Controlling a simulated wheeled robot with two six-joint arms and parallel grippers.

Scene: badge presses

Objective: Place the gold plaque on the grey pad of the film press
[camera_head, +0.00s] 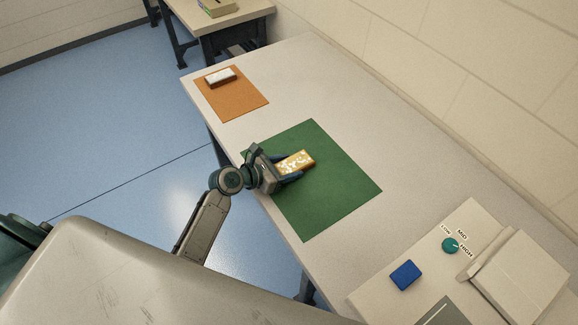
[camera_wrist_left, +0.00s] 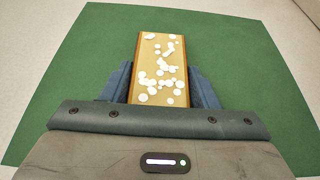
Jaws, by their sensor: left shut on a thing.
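The gold plaque (camera_head: 296,162) lies over the green mat (camera_head: 330,205) in the head view, its top dotted with white spots. My left gripper (camera_head: 287,166) is shut on its near part. In the left wrist view, the plaque (camera_wrist_left: 160,65) sits between the two blue fingers (camera_wrist_left: 161,88) and its far end sticks out beyond them. I cannot tell whether it touches the mat. The film press (camera_head: 470,225) stands at the lower right, with a teal dial (camera_head: 450,245) and a blue block (camera_head: 405,275). A grey pad (camera_head: 446,314) is partly cut off at the bottom edge. My right gripper is not in view.
An orange mat (camera_head: 240,100) with a white-topped block (camera_head: 221,77) lies at the table's far left end. The pale table (camera_head: 310,75) runs along a block wall. Bare table lies between the green mat and the press. Another table (camera_head: 225,25) stands behind.

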